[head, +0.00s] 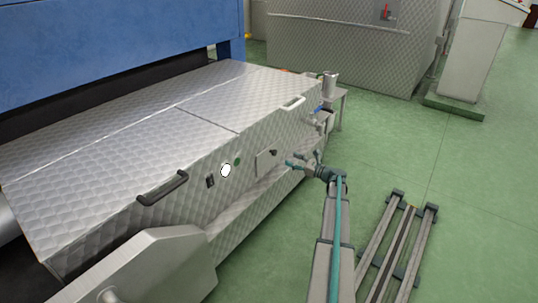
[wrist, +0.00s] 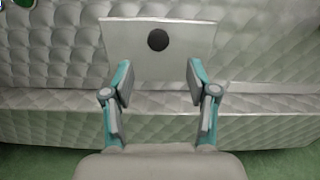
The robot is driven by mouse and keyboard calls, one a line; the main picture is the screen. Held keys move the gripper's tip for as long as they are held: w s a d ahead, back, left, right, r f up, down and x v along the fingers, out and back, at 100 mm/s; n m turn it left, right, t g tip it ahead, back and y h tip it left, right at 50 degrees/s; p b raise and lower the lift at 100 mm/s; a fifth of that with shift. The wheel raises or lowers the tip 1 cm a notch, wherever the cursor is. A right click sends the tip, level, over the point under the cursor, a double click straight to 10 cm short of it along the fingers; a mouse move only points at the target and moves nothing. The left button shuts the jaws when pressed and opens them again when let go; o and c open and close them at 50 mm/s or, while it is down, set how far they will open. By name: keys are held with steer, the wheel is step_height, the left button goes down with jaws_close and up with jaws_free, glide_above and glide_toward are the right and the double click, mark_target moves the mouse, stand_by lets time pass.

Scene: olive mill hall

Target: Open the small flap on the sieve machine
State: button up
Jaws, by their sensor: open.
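The sieve machine (head: 130,150) is a long, low quilted-steel box on the left of the head view. Its small flap (head: 263,164) is a plain, lighter metal panel with a dark knob (head: 273,152) on the front side. In the wrist view the flap (wrist: 125,62) is straight ahead, with its round dark knob (wrist: 158,40) near the upper middle. The flap looks closed. My gripper (head: 297,162) is in front of the flap, with teal-edged fingers. In the wrist view my gripper (wrist: 160,82) is open and empty, its fingertips spread below and either side of the knob.
A dark handle (head: 163,188), a white oval (head: 226,170) and a green button (head: 237,161) sit left of the flap. A pale handle (head: 292,103) is above. A ledge (wrist: 60,102) runs below the flap. Rails (head: 400,245) lie on the green floor at right.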

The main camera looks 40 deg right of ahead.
mark_target(276, 153)
steer(key=shift+m, duration=0.4)
steer(key=b+x, duration=0.3)
steer(key=x, duration=0.6)
steer(key=shift+a+f, duration=0.15)
steer(key=shift+b+x, duration=0.4)
steer(key=shift+x, duration=0.4)
jaws_close()
